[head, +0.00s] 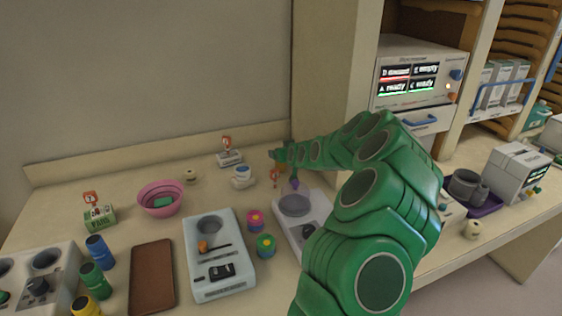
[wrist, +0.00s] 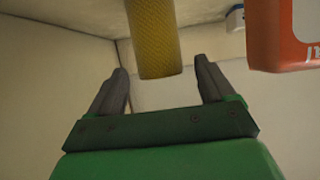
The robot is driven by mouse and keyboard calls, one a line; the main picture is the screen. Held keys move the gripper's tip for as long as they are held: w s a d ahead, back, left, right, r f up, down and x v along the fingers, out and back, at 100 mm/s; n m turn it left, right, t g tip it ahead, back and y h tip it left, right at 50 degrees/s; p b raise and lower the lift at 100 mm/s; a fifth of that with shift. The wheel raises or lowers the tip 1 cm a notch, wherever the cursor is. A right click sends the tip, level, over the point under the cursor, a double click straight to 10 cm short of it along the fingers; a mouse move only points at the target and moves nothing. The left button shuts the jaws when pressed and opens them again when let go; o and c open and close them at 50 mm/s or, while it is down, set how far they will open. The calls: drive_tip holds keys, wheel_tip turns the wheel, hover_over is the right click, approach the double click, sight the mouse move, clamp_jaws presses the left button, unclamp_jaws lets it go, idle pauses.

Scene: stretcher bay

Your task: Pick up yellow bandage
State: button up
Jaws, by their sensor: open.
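A yellow, textured cylinder (wrist: 155,38), which looks like the bandage, shows at the top middle of the wrist view, its upper part cut off by the picture edge. My gripper (wrist: 161,72) is open, with one dark finger on each side of the cylinder's lower end in the picture. I cannot tell whether the cylinder lies between the fingers or beyond them; no grip on it shows. In the head view my gripper (head: 277,156) is at the far end of my green arm, near the back of the counter by the tall cabinet. I cannot make out the bandage there.
An orange and white object (wrist: 283,40) is at the upper right of the wrist view. In the head view, a pink bowl (head: 161,206), a brown flat board (head: 152,278), a pale device (head: 219,278) and several coloured bottles stand on the counter. A monitor (head: 420,72) is at the right.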

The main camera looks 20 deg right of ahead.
drive_tip(key=shift+w+a+f, duration=0.15)
drive_tip(key=shift+w+f, duration=0.1)
drive_tip(key=shift+w, duration=0.3)
drive_tip(key=shift+w+f, duration=0.2)
drive_tip(key=shift+w, duration=0.2)
drive_tip(key=c, duration=1.1)
drive_tip(key=shift+o, duration=0.2)
wheel_tip(320, 180, up, 4)
drive_tip(key=shift+f, duration=0.25)
drive_tip(key=w+a+r+v, duration=0.1)
drive_tip(key=a+r+v, duration=0.1)
drive_tip(key=v, duration=1.4)
drive_tip(key=shift+a+r, duration=0.3)
drive_tip(key=shift+a, duration=0.15)
